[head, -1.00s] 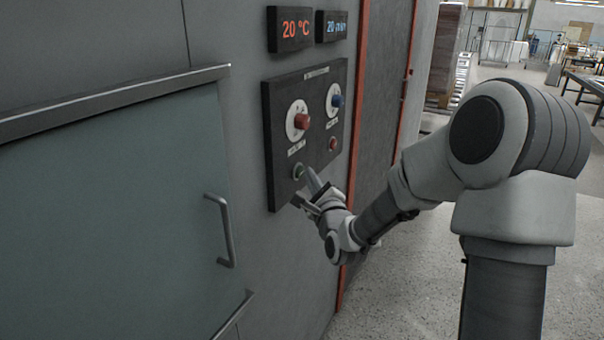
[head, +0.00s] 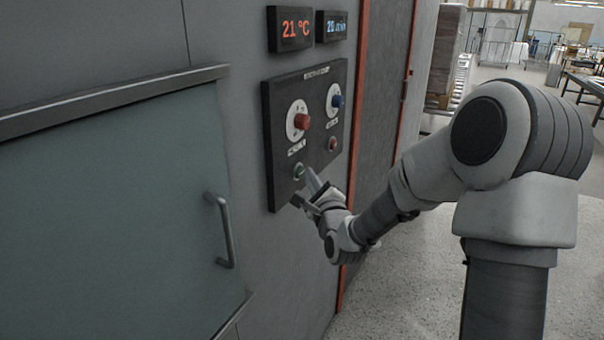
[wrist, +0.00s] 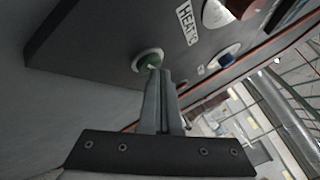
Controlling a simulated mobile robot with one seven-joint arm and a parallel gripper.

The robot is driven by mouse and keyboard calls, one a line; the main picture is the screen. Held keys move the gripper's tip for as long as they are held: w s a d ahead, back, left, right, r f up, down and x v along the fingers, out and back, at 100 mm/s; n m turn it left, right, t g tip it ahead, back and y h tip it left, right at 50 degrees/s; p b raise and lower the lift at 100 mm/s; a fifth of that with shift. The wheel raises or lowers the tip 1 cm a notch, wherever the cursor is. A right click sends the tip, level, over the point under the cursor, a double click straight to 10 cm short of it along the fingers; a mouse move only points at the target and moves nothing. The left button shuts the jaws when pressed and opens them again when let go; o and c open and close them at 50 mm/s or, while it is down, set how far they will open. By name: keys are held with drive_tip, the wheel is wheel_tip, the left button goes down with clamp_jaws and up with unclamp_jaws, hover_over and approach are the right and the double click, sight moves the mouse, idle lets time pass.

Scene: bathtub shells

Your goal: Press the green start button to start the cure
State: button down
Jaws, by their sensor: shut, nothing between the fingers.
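The green start button (head: 299,171) sits low on the left of the dark control panel (head: 281,190), below the red knob. In the wrist view the green button (wrist: 149,60) shows in its pale ring, right at the tips of my gripper (wrist: 155,70). My gripper (head: 309,172) is shut and empty, its fingertips at the button's lower right. They appear to touch it, but how far it is pressed in cannot be told. The temperature display (head: 296,28) above the panel reads 21 °C in orange.
The panel also holds a red knob (head: 302,121), a blue knob (head: 337,100) and a small red button (head: 332,144). A blue display (head: 331,26) is blurred. A door with a handle (head: 222,230) is at left. Floor (head: 410,290) is open at right.

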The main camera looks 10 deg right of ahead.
drive_tip(key=shift+s+d, duration=0.35)
drive_tip(key=shift+d, duration=0.1)
drive_tip(key=shift+s+d, duration=0.75)
drive_tip(key=shift+d, duration=0.3)
drive_tip(key=shift+s+d, duration=0.75)
drive_tip(key=shift+d, duration=0.25)
drive_tip(key=s+d+r+n+g+h+p, duration=0.1)
drive_tip(key=s+r+n+g+h+p, duration=0.1)
drive_tip(key=s+r+n+g+p, duration=0.4)
drive_tip(key=s+d+r+n+g+h+p, duration=0.2)
drive_tip(key=s+r+n+g, duration=0.15)
drive_tip(key=s+n, duration=0.5)
drive_tip(key=s+a+n+g+b, duration=0.1)
drive_tip(key=s+a+n, duration=0.1)
drive_tip(key=s+n, duration=0.3)
drive_tip(key=s+a+f+n+g+y, duration=0.1)
drive_tip(key=s+n, duration=0.4)
drive_tip(key=s, duration=0.9)
drive_tip(key=shift+a+f+g+b, duration=0.35)
drive_tip(key=shift+a+g, duration=0.15)
drive_tip(key=shift+g, duration=0.25)
